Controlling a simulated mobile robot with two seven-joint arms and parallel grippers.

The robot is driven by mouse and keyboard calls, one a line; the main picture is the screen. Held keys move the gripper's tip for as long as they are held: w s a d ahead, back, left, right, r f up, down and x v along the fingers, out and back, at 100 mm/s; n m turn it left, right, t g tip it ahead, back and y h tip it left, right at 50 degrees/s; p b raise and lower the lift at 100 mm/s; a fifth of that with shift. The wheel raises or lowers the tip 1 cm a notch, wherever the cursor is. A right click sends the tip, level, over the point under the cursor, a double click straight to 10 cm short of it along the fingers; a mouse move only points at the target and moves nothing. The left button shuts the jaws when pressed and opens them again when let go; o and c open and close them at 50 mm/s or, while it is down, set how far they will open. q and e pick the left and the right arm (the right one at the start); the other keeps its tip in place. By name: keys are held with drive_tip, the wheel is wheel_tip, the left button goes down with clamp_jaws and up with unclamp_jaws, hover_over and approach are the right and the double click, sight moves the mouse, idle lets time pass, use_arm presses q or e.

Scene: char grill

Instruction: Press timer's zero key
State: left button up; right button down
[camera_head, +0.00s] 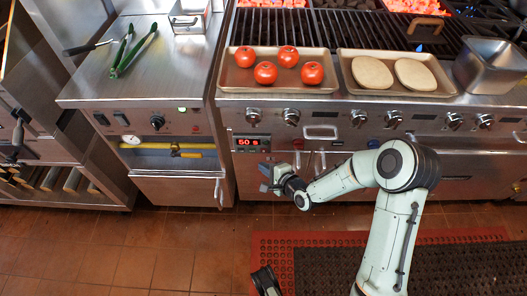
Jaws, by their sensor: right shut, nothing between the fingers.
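The timer (251,142) is a small dark unit with a red lit display on the front panel of the grill, left of the oven handles. Its digits look like 60 or 50; the single keys, the zero key among them, are too small to make out. My right gripper (266,178) is shut and empty, just below and slightly right of the timer's display. I cannot tell if it touches the panel. A dark part at the bottom edge (265,281) looks like my left gripper, mostly out of frame; its jaws are unclear.
A tray (229,84) of tomatoes and a tray (344,85) with two flat pale rounds lie along the grill's front ledge, above a row of knobs (291,116). Green tongs (133,50) lie on the left counter. The tiled floor (130,250) at left is clear.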

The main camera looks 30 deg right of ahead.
sight(264, 151)
drive_tip(key=shift+w+d, duration=0.4)
drive_tip(key=shift+w, duration=0.25)
drive_tip(key=shift+w+d, duration=0.4)
drive_tip(key=shift+w, duration=0.2)
idle(1.2)
drive_tip(key=shift+w+d+p, duration=0.2)
drive_tip(key=shift+w+p, duration=0.15)
drive_tip(key=shift+p, duration=0.05)
drive_tip(key=shift+w+d, duration=0.2)
drive_tip(key=shift+w, duration=0.1)
idle(0.5)
idle(0.3)
drive_tip(key=shift+s+a+p, duration=0.4)
drive_tip(key=shift+s+p, duration=0.05)
drive_tip(key=shift+s, duration=0.25)
